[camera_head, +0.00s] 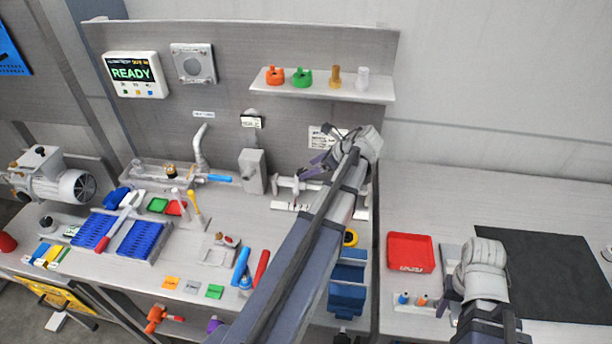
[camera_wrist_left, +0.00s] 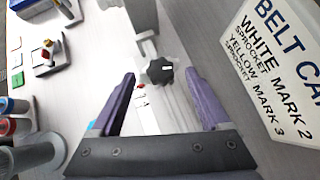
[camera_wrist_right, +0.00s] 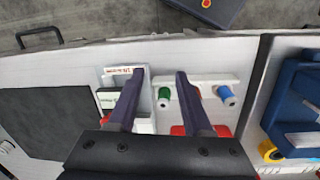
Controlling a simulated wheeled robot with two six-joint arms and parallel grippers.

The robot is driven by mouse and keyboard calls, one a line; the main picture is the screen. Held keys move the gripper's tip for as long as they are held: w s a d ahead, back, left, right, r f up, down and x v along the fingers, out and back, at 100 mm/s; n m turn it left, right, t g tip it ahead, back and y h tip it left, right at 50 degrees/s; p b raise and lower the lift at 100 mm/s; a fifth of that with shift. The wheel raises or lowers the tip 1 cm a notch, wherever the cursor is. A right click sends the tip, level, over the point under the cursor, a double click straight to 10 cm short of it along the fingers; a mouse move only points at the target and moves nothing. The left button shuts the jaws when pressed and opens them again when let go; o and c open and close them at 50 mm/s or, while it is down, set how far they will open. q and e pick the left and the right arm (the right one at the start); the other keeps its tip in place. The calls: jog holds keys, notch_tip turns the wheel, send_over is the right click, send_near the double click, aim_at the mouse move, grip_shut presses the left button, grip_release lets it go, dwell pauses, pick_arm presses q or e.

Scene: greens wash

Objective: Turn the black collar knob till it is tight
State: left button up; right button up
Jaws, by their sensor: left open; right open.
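The black collar knob (camera_wrist_left: 160,71) shows in the left wrist view, a lobed dark knob with a pale mark, on a grey rail fixture (camera_wrist_left: 148,46). My left gripper (camera_wrist_left: 160,82) is open, with the knob between and slightly beyond its purple fingertips. I see no finger touching it. In the head view my left gripper (camera_head: 322,150) is up by the back panel, and the knob is hidden there. My right gripper (camera_wrist_right: 160,74) is open and empty above the right table; in the head view it (camera_head: 450,292) is low at the right.
A belt card sign (camera_wrist_left: 280,75) stands close to the right of my left gripper. A red tray (camera_head: 410,236) and a dark mat (camera_head: 555,262) lie on the right table. A shelf (camera_head: 325,92) with several small coloured parts is above. Blue trays (camera_head: 140,240) are at the left.

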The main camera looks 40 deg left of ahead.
pick_arm(q)
jog(key=b+x, duration=0.1)
jog(key=x, duration=0.2)
pick_arm(e)
notch_tip(320, 180, down, 2)
jog(key=shift+f, duration=0.1)
pick_arm(q)
jog(key=shift+c, duration=0.2)
grip_shut()
jog(key=shift+w+n+g, duration=0.3)
jog(key=shift+n, duration=0.2)
jog(key=shift+s+n+g+h, duration=0.15)
jog(key=shift+n+g+h, duration=0.15)
jog(key=shift+n+g, duration=0.4)
jog(key=shift+o, duration=0.2)
grip_release()
